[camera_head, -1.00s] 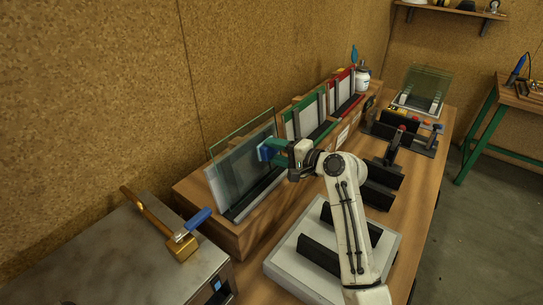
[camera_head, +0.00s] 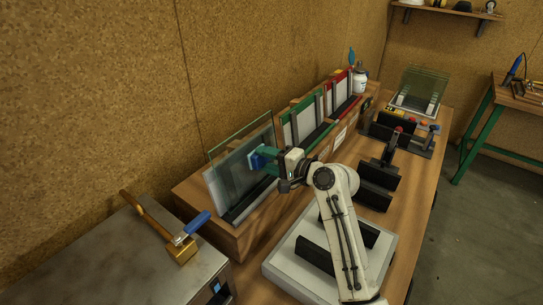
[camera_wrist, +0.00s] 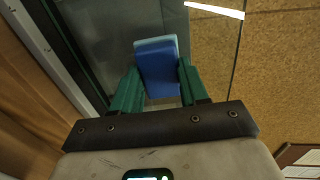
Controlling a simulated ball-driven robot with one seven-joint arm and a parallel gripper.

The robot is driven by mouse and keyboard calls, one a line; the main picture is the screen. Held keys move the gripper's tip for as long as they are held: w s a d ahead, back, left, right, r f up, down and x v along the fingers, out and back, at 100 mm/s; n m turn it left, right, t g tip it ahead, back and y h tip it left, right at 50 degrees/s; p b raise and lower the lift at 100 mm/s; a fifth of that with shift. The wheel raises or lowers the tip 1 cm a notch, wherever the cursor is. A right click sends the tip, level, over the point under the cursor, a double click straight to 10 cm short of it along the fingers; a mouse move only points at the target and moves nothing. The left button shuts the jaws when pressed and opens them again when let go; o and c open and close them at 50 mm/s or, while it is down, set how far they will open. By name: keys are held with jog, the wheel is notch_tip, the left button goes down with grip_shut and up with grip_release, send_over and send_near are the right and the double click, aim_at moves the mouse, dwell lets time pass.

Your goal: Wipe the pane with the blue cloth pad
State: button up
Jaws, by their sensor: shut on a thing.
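The glass pane (camera_head: 228,172) stands tilted in a dark-footed rack at the left end of the bench, with another pane edge behind it. The blue cloth pad (camera_head: 257,160) is at the pane's right part, seemingly against its face. My gripper (camera_head: 266,158) has green fingers shut on the pad. In the wrist view the blue pad (camera_wrist: 157,68) sits between the two green fingertips (camera_wrist: 156,86), its face toward the grey pane (camera_wrist: 95,40). Whether the pad touches the glass over its whole face is hidden.
Green-framed (camera_head: 303,122) and red-framed (camera_head: 343,92) racks stand right of the pane. A white board with black blocks (camera_head: 290,262) lies in front. A white bottle (camera_head: 360,82) stands at the back.

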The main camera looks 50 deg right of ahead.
jog(key=shift+s+a, duration=0.15)
jog(key=shift+a, duration=1.9)
jog(key=s+r, duration=0.1)
jog(key=s, duration=0.5)
jog(key=shift+d, duration=0.15)
jog(key=shift+s+r, duration=0.1)
jog(key=shift+s+d+r, duration=0.1)
jog(key=shift+s+r, duration=0.05)
jog(key=shift+s, duration=0.55)
jog(key=shift+s+r, duration=0.1)
jog(key=shift+s, duration=0.55)
